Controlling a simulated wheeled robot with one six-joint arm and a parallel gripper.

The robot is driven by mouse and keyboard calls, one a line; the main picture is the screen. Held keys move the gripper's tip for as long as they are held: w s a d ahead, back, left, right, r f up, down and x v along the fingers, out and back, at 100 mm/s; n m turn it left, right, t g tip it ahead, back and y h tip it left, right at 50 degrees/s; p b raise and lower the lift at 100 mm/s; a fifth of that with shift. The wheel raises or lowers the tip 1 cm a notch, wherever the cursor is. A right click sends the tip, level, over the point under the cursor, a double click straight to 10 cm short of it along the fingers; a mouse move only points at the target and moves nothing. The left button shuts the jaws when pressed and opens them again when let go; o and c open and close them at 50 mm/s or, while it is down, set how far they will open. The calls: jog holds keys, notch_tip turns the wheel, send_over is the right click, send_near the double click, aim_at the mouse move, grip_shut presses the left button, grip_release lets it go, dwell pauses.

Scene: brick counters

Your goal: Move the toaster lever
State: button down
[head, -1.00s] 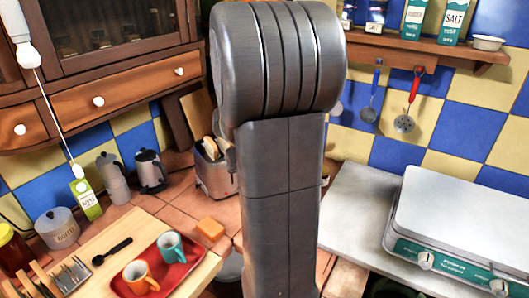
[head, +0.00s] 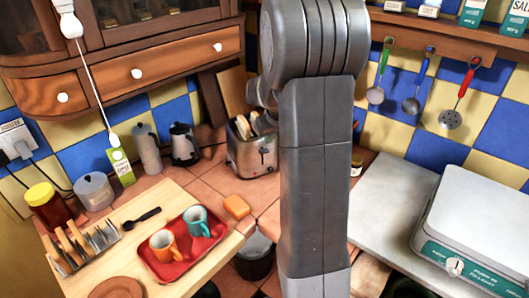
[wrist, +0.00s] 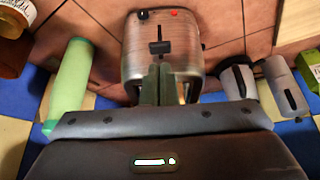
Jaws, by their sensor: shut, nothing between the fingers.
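The silver toaster (head: 252,153) stands on the tiled counter in the head view, with bread slices in its top. My arm column hides part of its right side. In the wrist view the toaster (wrist: 137,58) fills the upper middle, and its black lever (wrist: 159,47) sits on a dark vertical slot in the metal face. My gripper (wrist: 157,68) shows there with its two fingers together and empty. The fingertips point at the toaster face just below the lever in the picture. I cannot tell whether they touch it. In the head view the fingers are not clear.
A dark kettle (head: 184,146) stands left of the toaster. An orange block (head: 237,207) lies on the tiles in front. A red tray (head: 163,265) with two mugs is on the wooden board. A green bottle-shaped thing (wrist: 70,82) is left in the wrist view.

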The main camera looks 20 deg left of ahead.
aim_at(264, 150)
jog(key=shift+b+x, duration=0.9)
jog(key=shift+x, duration=1.85)
notch_tip(264, 150, down, 5)
jog(key=b, duration=0.4)
jog(key=shift+f, duration=0.15)
jog(key=shift+s+d+r+b, duration=0.2)
jog(key=shift+s+d+r, duration=0.05)
jog(key=shift+s+d, duration=0.3)
jog(key=shift+s+d+r+b, duration=0.2)
jog(key=shift+s+d+r, duration=0.05)
jog(key=shift+s+d, duration=0.3)
jog(key=v, duration=1.3)
jog(key=shift+r+b, duration=0.4)
